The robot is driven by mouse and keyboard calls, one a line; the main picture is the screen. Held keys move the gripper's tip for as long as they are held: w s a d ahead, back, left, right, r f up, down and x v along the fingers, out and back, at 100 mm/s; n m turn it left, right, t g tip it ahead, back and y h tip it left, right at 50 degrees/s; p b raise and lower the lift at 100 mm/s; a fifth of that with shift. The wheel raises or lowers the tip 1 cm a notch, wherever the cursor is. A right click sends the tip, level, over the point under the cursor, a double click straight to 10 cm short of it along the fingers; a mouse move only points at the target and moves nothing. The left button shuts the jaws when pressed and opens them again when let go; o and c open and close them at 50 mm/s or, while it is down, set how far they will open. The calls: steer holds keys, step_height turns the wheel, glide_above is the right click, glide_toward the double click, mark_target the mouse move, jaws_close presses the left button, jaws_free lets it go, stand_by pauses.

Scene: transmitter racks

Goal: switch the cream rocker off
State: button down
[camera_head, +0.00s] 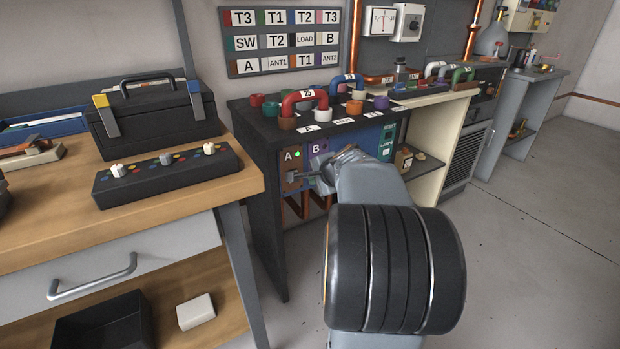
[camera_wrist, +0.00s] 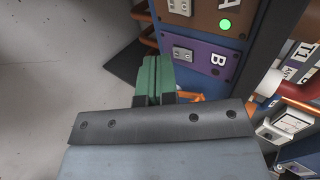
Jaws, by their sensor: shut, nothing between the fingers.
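A brown panel marked A (camera_head: 290,166) is on the front of the dark rack, with a small pale switch (camera_head: 291,176) and a lit green lamp (camera_head: 298,154). In the wrist view, the pale rocker on A (camera_wrist: 180,7) is cut by the top edge. A purple panel marked B (camera_wrist: 205,62) has another pale rocker (camera_wrist: 182,54). I cannot tell by colour which of the two is the cream one, nor clearly which way each is tipped. My gripper (camera_wrist: 153,68) is shut and empty, apart from both rockers in the wrist view. In the head view, my gripper (camera_head: 334,163) is in front of the panels, partly covering B.
A wooden bench (camera_head: 235,203) with a black control box (camera_head: 165,175) stands left of the rack. Red hoops (camera_head: 304,96) and coloured sockets stand on the rack top. Copper pipes (camera_head: 290,208) run below the panels. The floor (camera_head: 530,220) at right is clear.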

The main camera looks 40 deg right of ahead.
steer(key=w+r+b+x, duration=0.1)
steer(key=r+b+x, duration=0.1)
steer(key=x, duration=0.9)
steer(key=shift+w, duration=0.5)
